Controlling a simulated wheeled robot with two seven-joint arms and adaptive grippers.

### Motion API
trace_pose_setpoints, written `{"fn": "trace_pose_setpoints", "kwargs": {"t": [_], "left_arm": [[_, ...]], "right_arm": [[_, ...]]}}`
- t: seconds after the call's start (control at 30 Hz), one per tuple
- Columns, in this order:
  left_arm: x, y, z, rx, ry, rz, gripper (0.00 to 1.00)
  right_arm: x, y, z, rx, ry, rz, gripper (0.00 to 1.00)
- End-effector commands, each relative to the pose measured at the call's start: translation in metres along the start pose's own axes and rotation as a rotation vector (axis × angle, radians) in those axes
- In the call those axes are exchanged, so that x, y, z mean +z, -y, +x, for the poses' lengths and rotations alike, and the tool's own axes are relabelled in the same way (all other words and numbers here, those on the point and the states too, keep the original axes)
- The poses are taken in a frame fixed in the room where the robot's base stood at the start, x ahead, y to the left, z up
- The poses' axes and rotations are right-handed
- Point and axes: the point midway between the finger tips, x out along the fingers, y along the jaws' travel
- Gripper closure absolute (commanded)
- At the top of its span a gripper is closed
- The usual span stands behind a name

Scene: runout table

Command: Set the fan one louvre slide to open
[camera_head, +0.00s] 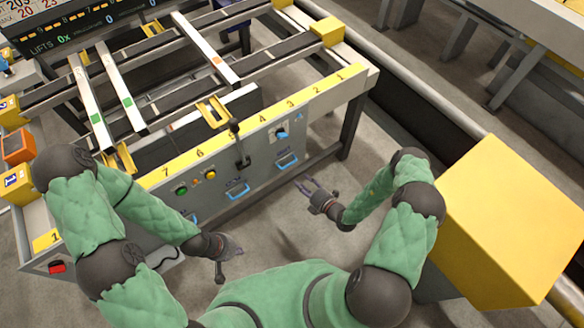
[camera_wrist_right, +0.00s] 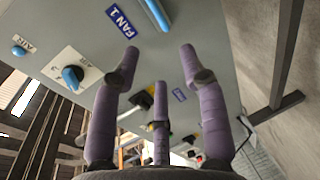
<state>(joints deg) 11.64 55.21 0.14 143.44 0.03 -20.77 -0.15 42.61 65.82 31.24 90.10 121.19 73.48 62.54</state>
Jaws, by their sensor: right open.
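A blue "FAN 1" label (camera_wrist_right: 120,22) is on the grey panel in the right wrist view. Beside it is a blue bar handle (camera_wrist_right: 156,14), cut by the top edge. In the head view, a blue handle (camera_head: 287,161) sits low on the panel's right part, and another blue handle (camera_head: 237,190) is further left; their labels are too small to read. My right gripper (camera_head: 314,189) is below and right of the right handle, apart from it. Its fingers (camera_wrist_right: 158,58) are spread and empty. My left gripper (camera_head: 228,252) hangs in front of the panel, empty as far as I see; its finger opening is unclear.
A blue rotary knob (camera_head: 282,133) is above the right handle. A black-knobbed lever (camera_head: 236,128) stands out from the panel. Green and amber buttons (camera_head: 196,182) are further left. A large yellow box (camera_head: 515,215) stands at right. Floor before the panel is free.

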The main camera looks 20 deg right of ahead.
Motion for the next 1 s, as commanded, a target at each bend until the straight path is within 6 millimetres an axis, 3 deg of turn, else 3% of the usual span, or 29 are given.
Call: {"fn": "trace_pose_setpoints", "kwargs": {"t": [0.17,0.7,1.0], "left_arm": [[0.000,0.001,0.003,0.000,0.000,0.001,1.00],[-0.001,0.011,0.030,0.000,0.000,0.001,1.00],[-0.001,0.012,0.035,0.000,0.000,0.001,1.00]], "right_arm": [[0.017,0.004,0.004,0.010,0.069,0.037,0.56],[0.021,0.004,0.088,0.011,0.066,0.034,0.56],[0.023,0.003,0.106,0.009,0.067,0.037,0.56]]}}
